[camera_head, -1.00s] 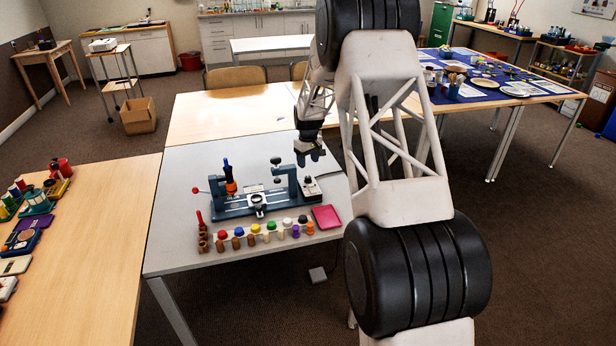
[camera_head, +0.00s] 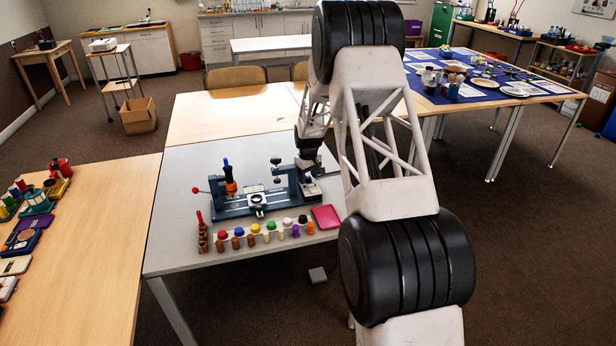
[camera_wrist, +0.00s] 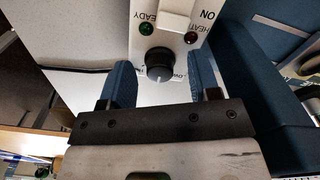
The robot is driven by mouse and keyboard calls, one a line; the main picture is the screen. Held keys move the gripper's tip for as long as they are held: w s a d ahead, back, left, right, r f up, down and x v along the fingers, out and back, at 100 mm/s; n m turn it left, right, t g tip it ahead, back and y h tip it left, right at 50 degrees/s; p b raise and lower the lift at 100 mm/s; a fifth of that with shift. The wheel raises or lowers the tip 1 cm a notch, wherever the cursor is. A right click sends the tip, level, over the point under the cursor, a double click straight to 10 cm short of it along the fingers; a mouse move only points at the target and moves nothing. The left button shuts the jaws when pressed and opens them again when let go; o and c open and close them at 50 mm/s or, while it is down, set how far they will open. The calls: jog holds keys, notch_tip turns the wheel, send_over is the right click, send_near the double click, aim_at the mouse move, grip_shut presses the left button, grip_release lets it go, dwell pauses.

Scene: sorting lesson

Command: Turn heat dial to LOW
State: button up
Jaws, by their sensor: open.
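The heat dial (camera_wrist: 159,62) is a round black knob on a pale control panel (camera_wrist: 143,15) in the wrist view. A light mark shows at its lower edge; small lettering to its right is too small to read surely. My gripper (camera_wrist: 161,72) is open, with one blue finger on each side of the dial. Gaps show between the fingers and the knob. In the head view my gripper (camera_head: 309,168) is over the small control box (camera_head: 311,188) at the right end of the blue press. The dial cannot be made out there.
The blue press (camera_head: 240,207) with a red-knobbed lever stands on the grey table. A green lamp (camera_wrist: 146,28) and dark red lamp (camera_wrist: 191,37) flank a white switch.

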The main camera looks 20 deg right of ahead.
jog(key=c, duration=0.9)
jog(key=shift+n, duration=0.7)
jog(key=o, duration=0.9)
